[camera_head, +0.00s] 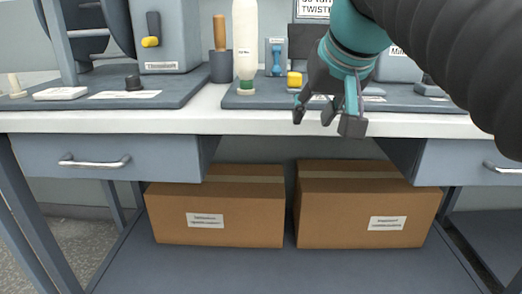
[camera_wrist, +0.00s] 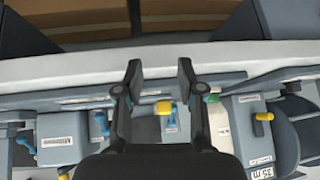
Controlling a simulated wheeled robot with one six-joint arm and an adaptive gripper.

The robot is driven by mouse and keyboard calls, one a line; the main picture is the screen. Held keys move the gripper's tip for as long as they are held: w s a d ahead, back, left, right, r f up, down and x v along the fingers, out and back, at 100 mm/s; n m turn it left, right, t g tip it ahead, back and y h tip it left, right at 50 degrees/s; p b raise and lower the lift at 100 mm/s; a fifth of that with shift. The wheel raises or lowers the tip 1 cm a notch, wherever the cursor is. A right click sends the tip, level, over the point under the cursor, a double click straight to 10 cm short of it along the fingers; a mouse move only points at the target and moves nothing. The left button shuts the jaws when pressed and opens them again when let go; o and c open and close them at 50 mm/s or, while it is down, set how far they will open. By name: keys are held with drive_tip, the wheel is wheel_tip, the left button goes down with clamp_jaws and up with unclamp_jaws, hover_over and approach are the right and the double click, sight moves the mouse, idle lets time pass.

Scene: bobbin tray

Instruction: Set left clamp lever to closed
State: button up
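A blue upright lever-like part (camera_head: 277,58) stands on the grey tray (camera_head: 240,101) at the back, left of my gripper. A yellow block (camera_head: 294,79) is just to its right. I cannot tell which part is the left clamp lever or read its label. In the wrist view, a yellow part (camera_wrist: 163,108) with blue below it shows beyond the fingers, and another blue lever (camera_wrist: 101,123) lies left of them. My gripper (camera_head: 325,119), also in the wrist view (camera_wrist: 160,72), is open and empty, in front of the bench edge, touching nothing visible. My arm hides the tray's right part.
A machine (camera_head: 166,55) with a yellow-tipped black lever (camera_head: 151,41) is farther left. Two cardboard boxes (camera_head: 235,236) (camera_head: 360,238) sit under the white bench (camera_head: 110,122).

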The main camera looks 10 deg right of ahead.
wheel_tip(320, 180, down, 8)
drive_tip(key=s, duration=0.2)
drive_tip(key=shift+s+g+p, duration=0.3)
drive_tip(key=shift+p, duration=0.15)
drive_tip(key=shift+a, duration=0.1)
